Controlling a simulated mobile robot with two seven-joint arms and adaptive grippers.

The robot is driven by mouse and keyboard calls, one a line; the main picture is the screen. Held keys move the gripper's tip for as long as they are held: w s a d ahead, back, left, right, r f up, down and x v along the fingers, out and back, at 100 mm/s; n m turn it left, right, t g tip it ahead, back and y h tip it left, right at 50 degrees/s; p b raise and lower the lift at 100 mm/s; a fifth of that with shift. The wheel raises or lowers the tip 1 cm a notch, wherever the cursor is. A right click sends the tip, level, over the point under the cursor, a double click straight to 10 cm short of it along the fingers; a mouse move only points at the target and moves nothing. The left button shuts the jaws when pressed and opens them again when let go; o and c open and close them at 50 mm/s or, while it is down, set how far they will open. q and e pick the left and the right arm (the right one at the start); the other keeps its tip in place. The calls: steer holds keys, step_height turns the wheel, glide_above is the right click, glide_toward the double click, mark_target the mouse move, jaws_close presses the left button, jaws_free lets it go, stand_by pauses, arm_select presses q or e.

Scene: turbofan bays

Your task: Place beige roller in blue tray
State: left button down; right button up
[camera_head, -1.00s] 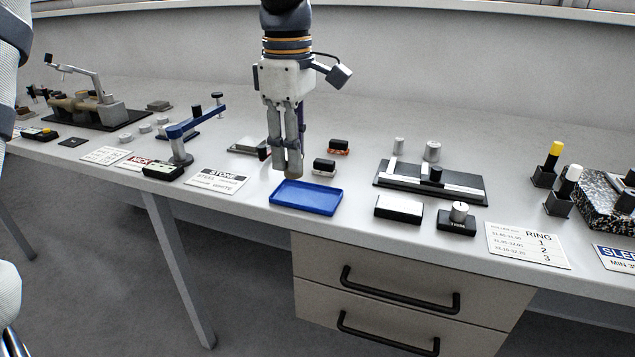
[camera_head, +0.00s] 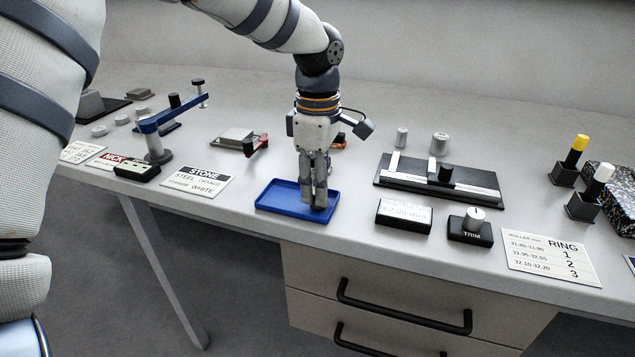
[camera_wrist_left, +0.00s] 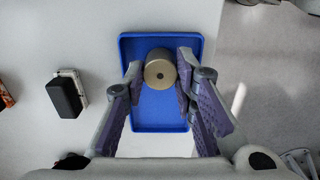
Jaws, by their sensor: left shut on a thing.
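The blue tray (camera_head: 275,201) lies on the bench near its front edge. It also shows in the left wrist view (camera_wrist_left: 157,118). The beige roller (camera_wrist_left: 159,72) is between the fingers of my left gripper (camera_wrist_left: 160,78) in the left wrist view, over the upper part of the tray. My left gripper (camera_head: 319,204) points down over the right half of the tray in the head view and is shut on the roller. The fingers mostly hide the roller in the head view. I cannot tell whether the roller touches the tray floor. My right gripper is not in view.
A black display box (camera_head: 403,214) and a TRIM knob (camera_head: 471,228) stand right of the tray. A black measuring fixture (camera_head: 440,178) stands behind them. A STONE card (camera_head: 199,182) lies to the left. A small black block (camera_wrist_left: 64,97) lies beside the tray in the wrist view.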

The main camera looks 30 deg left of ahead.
arm_select(q)
steer(key=c, duration=1.5)
jaws_free()
steer(key=shift+o, duration=1)
steer(key=shift+s, duration=0.1)
step_height(320, 180, up, 12)
steer(key=shift+r, duration=0.1)
